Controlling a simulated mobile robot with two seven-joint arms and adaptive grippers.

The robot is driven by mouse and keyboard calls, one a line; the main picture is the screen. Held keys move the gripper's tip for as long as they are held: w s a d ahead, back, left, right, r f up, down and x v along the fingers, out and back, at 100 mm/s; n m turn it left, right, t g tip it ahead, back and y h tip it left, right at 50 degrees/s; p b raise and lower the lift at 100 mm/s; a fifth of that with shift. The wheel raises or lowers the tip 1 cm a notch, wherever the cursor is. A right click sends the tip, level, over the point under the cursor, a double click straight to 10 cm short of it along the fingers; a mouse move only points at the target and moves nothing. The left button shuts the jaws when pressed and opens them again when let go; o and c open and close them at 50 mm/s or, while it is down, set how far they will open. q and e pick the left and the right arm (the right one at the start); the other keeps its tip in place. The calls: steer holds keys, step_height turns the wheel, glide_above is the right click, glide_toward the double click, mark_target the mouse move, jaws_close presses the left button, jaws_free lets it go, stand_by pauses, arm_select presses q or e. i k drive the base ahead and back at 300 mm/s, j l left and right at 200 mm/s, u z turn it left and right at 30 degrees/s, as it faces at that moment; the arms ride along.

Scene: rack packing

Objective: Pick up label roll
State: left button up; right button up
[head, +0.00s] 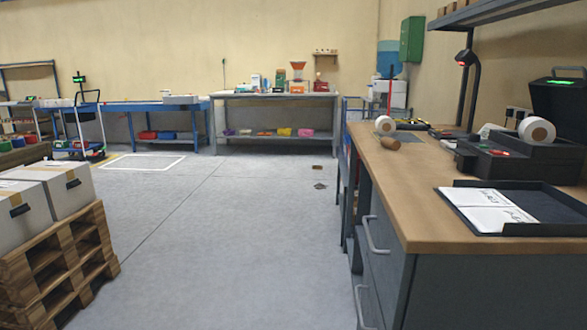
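Neither of my grippers is in view.
A brown cylinder (390,143) lies near the far roll. A black tray (552,211) with papers (487,209) sits at the bench's front right. Boxes on a wooden pallet (62,262) stand at left. The middle floor (225,235) is clear.

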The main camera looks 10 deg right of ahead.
mark_target(534, 130)
steer(key=z, duration=1.5)
